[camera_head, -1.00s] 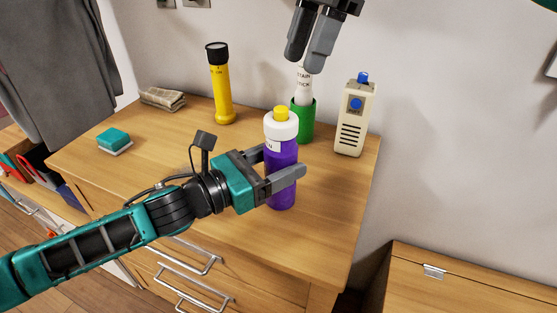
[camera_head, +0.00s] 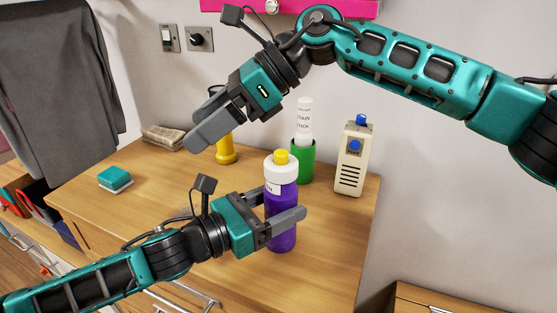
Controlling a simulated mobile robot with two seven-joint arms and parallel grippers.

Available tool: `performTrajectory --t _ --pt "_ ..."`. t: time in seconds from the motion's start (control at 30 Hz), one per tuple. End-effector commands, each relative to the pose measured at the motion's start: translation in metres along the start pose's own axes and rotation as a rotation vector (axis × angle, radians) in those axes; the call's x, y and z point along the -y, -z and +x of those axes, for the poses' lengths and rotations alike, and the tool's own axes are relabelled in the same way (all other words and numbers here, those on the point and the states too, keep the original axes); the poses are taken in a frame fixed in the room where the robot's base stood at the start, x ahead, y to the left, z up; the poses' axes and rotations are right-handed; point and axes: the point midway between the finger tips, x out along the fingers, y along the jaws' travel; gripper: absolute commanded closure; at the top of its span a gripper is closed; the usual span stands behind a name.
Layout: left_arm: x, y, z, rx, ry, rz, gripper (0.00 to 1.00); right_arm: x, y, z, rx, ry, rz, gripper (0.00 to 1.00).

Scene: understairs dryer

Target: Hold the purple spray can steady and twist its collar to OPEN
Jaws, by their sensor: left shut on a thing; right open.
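The purple spray can (camera_head: 282,236) stands upright on the wooden cabinet top, with a white collar (camera_head: 281,174) and a yellow tip (camera_head: 281,157). The collar's label is partly turned away, so its full wording cannot be read. My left gripper (camera_head: 284,212) is shut around the can's purple body below the collar. Part of the body is hidden behind the finger. My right gripper (camera_head: 199,121) is open and empty, above and to the left of the can in the picture. It is apart from the collar and hides part of the yellow flashlight.
The yellow flashlight (camera_head: 226,150) stands behind my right gripper. A green holder with a white stick (camera_head: 302,160) stands close behind the can, and a beige device (camera_head: 354,158) is right of it. A teal sponge (camera_head: 115,178) and folded cloth (camera_head: 164,138) lie left.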

Motion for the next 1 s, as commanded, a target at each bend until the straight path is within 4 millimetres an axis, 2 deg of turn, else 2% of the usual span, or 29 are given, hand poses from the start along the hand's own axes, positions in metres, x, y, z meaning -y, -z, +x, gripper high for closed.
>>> performTrajectory --t 0.03,0.1,0.27,0.4,0.57,0.67,0.77,0.87,1.0 --pt "0.0 0.0 0.0 0.0 0.0 0.0 0.76 -0.004 -0.008 0.011 0.087 -0.002 0.061 0.16" --pt "0.0 0.0 0.0 0.0 0.0 0.0 0.76 -0.008 -0.022 0.02 0.213 0.001 0.155 0.16" --pt "0.0 0.0 0.0 -0.001 -0.001 0.0 0.76 -0.013 -0.054 0.026 0.505 -0.016 0.399 0.16" --pt "0.0 0.0 0.0 -0.001 -0.001 0.0 0.76 -0.014 -0.074 0.015 0.759 -0.056 0.633 0.16" --pt "0.0 0.0 0.0 -0.001 -0.001 0.0 0.76 -0.008 -0.083 -0.011 1.05 -0.127 0.917 0.16" --pt "0.0 0.0 0.0 0.0 -0.001 0.0 0.76 -0.003 -0.079 -0.032 1.232 -0.185 1.097 0.16" --pt "0.0 0.0 0.0 0.0 -0.001 0.0 0.76 0.004 -0.067 -0.053 1.412 -0.251 1.278 0.16" --pt "0.0 0.0 0.0 0.0 -0.001 0.0 0.76 0.008 -0.046 -0.072 1.591 -0.326 1.458 0.16" --pt "0.0 0.0 0.0 0.0 -0.001 0.0 0.76 0.007 -0.005 -0.087 1.833 -0.444 1.706 0.16"
